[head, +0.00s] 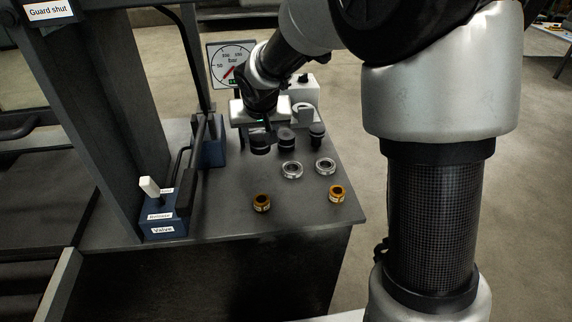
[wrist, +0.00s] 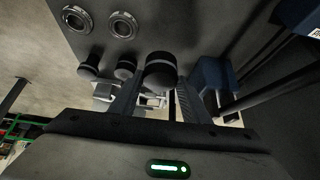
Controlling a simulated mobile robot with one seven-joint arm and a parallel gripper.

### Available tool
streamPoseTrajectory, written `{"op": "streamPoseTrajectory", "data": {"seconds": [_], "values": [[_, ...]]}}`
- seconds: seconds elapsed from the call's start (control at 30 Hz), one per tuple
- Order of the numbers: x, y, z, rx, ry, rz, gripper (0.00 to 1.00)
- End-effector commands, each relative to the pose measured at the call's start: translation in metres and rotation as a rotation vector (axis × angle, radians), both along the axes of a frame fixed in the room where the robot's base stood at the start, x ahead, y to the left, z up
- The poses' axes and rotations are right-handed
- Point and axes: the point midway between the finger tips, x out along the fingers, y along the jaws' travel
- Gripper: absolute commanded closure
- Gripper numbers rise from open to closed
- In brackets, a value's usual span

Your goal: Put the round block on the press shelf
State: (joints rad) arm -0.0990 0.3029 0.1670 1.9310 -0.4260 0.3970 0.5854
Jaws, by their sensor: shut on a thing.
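My gripper (wrist: 157,98) is shut on a dark round block (wrist: 161,69), which sits between its fingertips. In the head view this block (head: 260,145) is the leftmost of a row of three dark round pieces, at the back of a grey shelf (head: 290,225) beside the press frame (head: 95,100). The block looks upright, low over the shelf or on it; I cannot tell whether it touches. The gripper hides part of its top in the head view.
Dark round pieces (head: 286,137) and (head: 317,131) stand right of the held block. Metal rings (head: 291,170) and amber rings (head: 262,202) lie nearer. A blue valve box (head: 165,218) is at left, a gauge (head: 232,66) behind.

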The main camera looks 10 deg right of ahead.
Motion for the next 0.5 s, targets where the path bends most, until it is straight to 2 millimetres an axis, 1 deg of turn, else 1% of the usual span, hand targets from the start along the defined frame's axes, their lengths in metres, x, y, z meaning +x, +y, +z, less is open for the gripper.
{"op": "streamPoseTrajectory", "data": {"seconds": [0.03,0.13,0.27,0.4,0.5], "values": [[0.003,0.010,0.000,0.006,-0.009,0.004,1.00],[0.003,0.017,-0.002,0.008,-0.006,0.004,1.00],[0.002,0.018,-0.019,0.008,-0.003,0.004,1.00],[0.003,0.017,-0.040,0.008,-0.004,0.002,1.00],[0.003,0.018,-0.046,0.008,-0.004,0.004,1.00]]}}
